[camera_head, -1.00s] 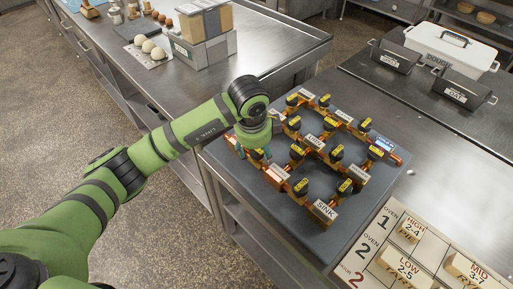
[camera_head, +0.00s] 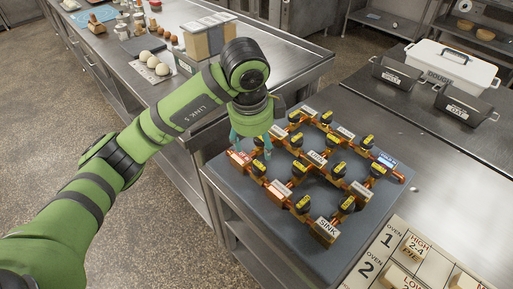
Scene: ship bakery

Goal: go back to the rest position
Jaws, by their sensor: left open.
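My left arm reaches in from the left in the head view. The valve board (camera_head: 262,217) is a grey slab carrying copper pipes with several black, yellow-labelled knobs. A plate reading SINK (camera_head: 327,228) is at its near end. A small blue display (camera_head: 387,161) sits at its right corner. The arm hides part of the far counter. My right gripper is not in view.
A white dough box (camera_head: 452,62) and black tins (camera_head: 397,76) stand at the back right. An oven chart (camera_head: 384,241) with blocks lies at the lower right. Floor is open at left.

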